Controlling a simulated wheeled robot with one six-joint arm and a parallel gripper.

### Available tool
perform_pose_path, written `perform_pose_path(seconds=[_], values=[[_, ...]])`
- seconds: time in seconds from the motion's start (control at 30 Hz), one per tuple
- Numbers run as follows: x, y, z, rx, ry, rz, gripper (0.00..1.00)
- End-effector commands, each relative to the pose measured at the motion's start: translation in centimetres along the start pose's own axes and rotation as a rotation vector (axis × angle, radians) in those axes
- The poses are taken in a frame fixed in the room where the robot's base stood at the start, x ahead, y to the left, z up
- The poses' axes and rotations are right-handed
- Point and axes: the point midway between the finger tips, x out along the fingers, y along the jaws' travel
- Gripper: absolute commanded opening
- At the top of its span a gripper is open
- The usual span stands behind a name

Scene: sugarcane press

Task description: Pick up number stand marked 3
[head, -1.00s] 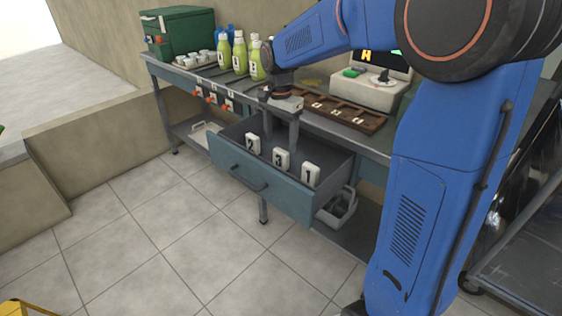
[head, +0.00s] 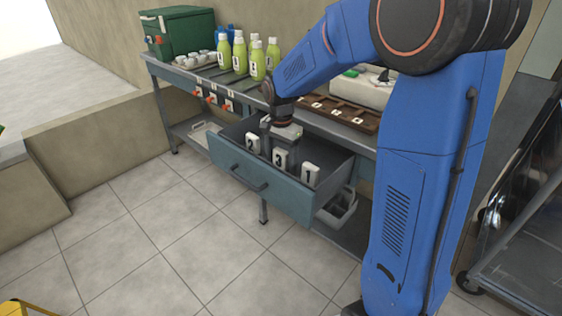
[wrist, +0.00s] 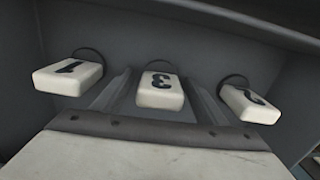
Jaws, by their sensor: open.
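The number stand marked 3 (head: 280,158) is a small white block standing in the open drawer (head: 262,190), between the stands marked 2 (head: 253,143) and 1 (head: 310,175). My gripper (head: 279,150) is down in the drawer at the stand marked 3. In the wrist view the stand marked 3 (wrist: 160,92) lies between my two open fingers (wrist: 160,105). The stands marked 1 (wrist: 68,77) and 2 (wrist: 249,104) are outside the fingers, one on each side. I cannot tell whether a finger touches the stand.
The drawer's front wall and side walls surround the stands closely. The counter above holds green bottles (head: 239,53), a green box (head: 178,35), white cups (head: 200,58) and a brown wooden tray (head: 340,110). The tiled floor (head: 160,230) in front is clear.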

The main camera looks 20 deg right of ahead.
Motion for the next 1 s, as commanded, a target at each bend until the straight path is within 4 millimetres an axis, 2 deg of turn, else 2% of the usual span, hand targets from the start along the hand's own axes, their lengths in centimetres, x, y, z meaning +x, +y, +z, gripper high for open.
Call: perform_pose_path(seconds=[0.1, 0.2, 0.3, 0.53, 0.67, 1.0], values=[[0.0, 0.0, 0.0, 0.000, 0.000, 0.000, 0.64], [0.0, 0.0, 0.0, 0.000, 0.000, 0.000, 0.40], [0.0, 0.0, 0.0, 0.000, 0.000, 0.000, 0.21], [-0.1, 0.0, 0.0, 0.000, 0.000, 0.000, 0.20], [-0.8, 0.0, 0.0, 0.000, 0.000, -0.001, 0.20], [-6.5, -0.1, 0.0, 0.000, 0.002, -0.003, 0.20]])
